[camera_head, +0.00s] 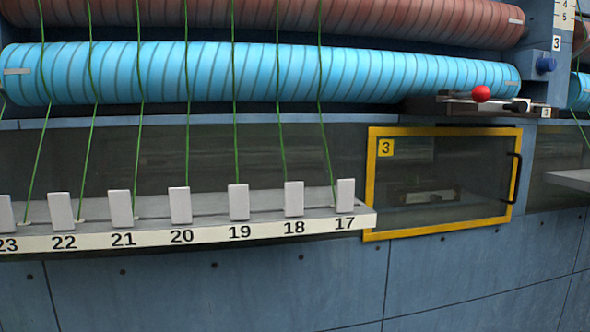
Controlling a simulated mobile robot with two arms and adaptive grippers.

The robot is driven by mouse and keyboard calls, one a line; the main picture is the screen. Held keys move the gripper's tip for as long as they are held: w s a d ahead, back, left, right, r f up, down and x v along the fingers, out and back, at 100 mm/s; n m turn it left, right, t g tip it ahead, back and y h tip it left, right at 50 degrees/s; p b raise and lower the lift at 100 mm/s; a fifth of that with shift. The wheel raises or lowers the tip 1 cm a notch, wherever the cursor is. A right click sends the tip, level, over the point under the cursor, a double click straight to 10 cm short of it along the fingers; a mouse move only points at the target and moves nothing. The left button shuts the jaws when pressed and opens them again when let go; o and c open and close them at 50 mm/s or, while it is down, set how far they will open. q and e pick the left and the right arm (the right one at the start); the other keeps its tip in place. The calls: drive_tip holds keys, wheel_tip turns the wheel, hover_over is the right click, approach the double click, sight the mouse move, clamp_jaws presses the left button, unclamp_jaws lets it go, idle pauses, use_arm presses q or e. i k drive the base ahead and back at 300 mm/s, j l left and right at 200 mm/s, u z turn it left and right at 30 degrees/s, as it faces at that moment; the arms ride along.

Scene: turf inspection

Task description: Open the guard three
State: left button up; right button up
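Guard three (376,185) is a clear panel in a yellow frame, with a small "3" label (386,148) at its upper left corner. It is at the right of the head view, set in the blue machine front, and looks shut. A dark vertical handle (514,178) is on its right side. Dark parts behind the panel show dimly. Neither of my grippers shows in this view.
A white ledge (200,236) numbered 17 to 23 juts out at the left, its end close to the guard's left edge. Several white blocks and green threads stand on it. Above the guard is a red ball knob (481,94). Blue rollers (260,73) run above.

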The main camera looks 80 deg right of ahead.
sight(385, 146)
drive_tip(key=z, duration=3.6)
